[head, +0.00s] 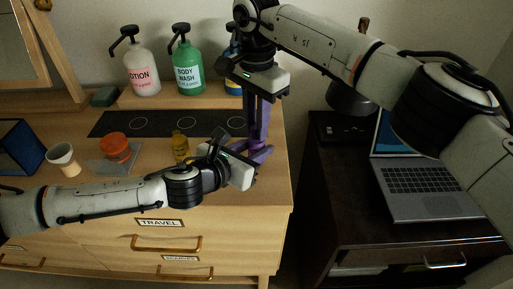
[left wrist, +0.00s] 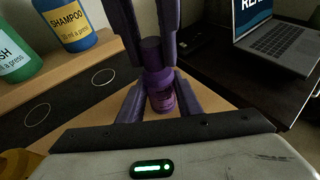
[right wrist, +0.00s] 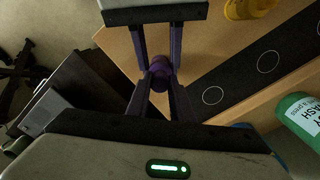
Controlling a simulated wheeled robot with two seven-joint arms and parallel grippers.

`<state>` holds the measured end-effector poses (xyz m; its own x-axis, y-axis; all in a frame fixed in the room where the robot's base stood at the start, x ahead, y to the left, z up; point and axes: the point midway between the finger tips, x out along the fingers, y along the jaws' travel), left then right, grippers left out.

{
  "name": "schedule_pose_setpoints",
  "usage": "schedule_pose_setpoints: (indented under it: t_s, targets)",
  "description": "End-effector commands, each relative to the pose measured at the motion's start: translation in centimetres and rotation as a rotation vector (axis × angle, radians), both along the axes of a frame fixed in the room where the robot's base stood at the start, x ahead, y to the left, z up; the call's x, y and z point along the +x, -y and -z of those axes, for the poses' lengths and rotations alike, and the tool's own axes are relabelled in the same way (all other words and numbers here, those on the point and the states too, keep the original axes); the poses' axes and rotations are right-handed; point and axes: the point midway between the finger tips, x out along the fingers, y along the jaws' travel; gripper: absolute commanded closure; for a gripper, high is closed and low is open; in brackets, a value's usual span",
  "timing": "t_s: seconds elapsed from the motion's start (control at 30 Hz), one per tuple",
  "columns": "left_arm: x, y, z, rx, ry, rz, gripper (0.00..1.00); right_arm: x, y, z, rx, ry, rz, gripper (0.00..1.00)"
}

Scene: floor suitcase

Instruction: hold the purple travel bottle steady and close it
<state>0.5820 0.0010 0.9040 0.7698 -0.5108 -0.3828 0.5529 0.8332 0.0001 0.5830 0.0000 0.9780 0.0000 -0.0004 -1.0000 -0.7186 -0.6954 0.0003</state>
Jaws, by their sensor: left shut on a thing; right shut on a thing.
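The purple travel bottle (left wrist: 162,97) stands upright near the right end of the wooden dresser, with its dark purple cap (left wrist: 151,50) on top of it. My left gripper (head: 262,153) comes in low from the left and is shut on the bottle's body. My right gripper (head: 260,138) reaches down from above and is shut on the cap. In the right wrist view the bottle and cap (right wrist: 159,73) show end-on between both pairs of fingers. In the head view the purple fingers mostly hide them. Whether the cap is fully seated is unclear.
A dark mat with circles (head: 125,123) lies behind, with lotion (head: 142,75), body wash (head: 188,75) and shampoo (left wrist: 70,26) pump bottles beyond. A yellow bottle (head: 181,147) stands close to my left arm. An orange container (head: 115,147) is further left. A laptop (head: 425,185) sits on the dark cabinet.

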Motion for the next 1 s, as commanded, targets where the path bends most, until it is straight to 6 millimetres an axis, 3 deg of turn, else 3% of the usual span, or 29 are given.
schedule_pose_setpoints:
  t_s: [1.0]
  targets:
    - [0.07,-0.10,0.01,0.001,0.001,-0.003,1.00,-0.04,-0.04,0.11,-0.002,0.000,2.319,1.00]
